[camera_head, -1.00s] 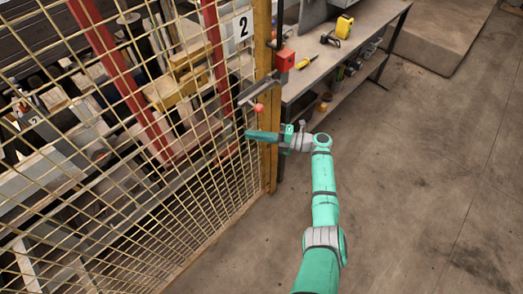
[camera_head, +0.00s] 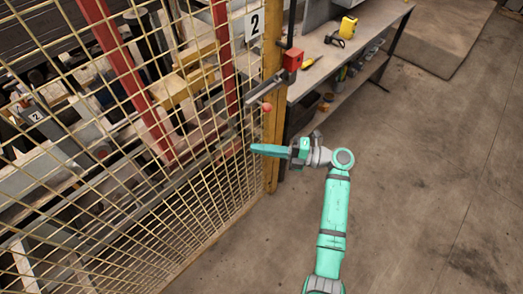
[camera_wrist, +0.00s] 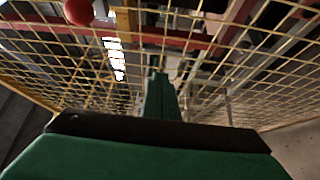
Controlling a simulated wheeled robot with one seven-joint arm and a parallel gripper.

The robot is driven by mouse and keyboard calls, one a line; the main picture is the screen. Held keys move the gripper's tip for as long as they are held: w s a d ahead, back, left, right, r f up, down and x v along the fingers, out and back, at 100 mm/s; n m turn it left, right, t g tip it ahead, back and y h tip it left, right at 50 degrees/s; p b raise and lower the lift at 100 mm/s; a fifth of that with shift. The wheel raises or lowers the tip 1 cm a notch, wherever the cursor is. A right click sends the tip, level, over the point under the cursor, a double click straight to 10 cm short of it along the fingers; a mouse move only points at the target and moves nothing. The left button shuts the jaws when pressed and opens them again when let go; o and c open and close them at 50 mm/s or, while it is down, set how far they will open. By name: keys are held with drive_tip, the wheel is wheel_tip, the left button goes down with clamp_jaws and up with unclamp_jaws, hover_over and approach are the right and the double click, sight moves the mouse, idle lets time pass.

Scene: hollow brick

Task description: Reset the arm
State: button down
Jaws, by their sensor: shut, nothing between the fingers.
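My green arm reaches up from the bottom of the head view, bent at its elbow joint. My gripper (camera_head: 256,148) points left toward the yellow wire fence (camera_head: 215,190), just below a red ball knob (camera_head: 267,107). Its fingers are together, with nothing seen between them. In the wrist view the gripper (camera_wrist: 158,78) points at the fence mesh, and the red ball (camera_wrist: 79,11) is at the upper left. I cannot tell whether the fingertips touch the fence.
A grey lever with a red block (camera_head: 292,60) is mounted on the yellow post (camera_head: 271,165). A workbench (camera_head: 375,22) behind it holds a yellow tape measure (camera_head: 348,27) and a screwdriver. Machinery stands behind the fence. The concrete floor (camera_head: 430,180) on the right is clear.

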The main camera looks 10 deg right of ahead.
drive_tip(key=shift+s+a+r, duration=0.1)
drive_tip(key=shift+s+r, duration=0.2)
drive_tip(key=shift+s, duration=0.45)
drive_tip(key=s+a+r+m+t, duration=0.3)
drive_tip(key=a+r+m+t, duration=0.1)
drive_tip(key=a+m+t, duration=0.3)
drive_tip(key=s+a+r+m+t, duration=0.3)
drive_tip(key=a+r+m+t, duration=0.1)
drive_tip(key=a+t, duration=0.4)
drive_tip(key=s+d+f+m+g+h, duration=0.1)
drive_tip(key=s+f+m+h, duration=0.3)
drive_tip(key=s, duration=0.5)
drive_tip(key=s+d+f+m+g+h, duration=0.1)
drive_tip(key=s+f+m+g+h, duration=0.2)
drive_tip(key=s+f+m+h, duration=0.2)
drive_tip(key=s+d+f+m+g+h, duration=0.1)
drive_tip(key=s+f+m+g+h, duration=0.2)
drive_tip(key=s+m+h, duration=0.4)
drive_tip(key=s+f+m, duration=0.1)
drive_tip(key=s+m, duration=0.3)
drive_tip(key=s, duration=0.4)
drive_tip(key=shift+d+f+h, duration=0.3)
drive_tip(key=shift+d+h, duration=0.05)
drive_tip(key=shift+h, duration=0.05)
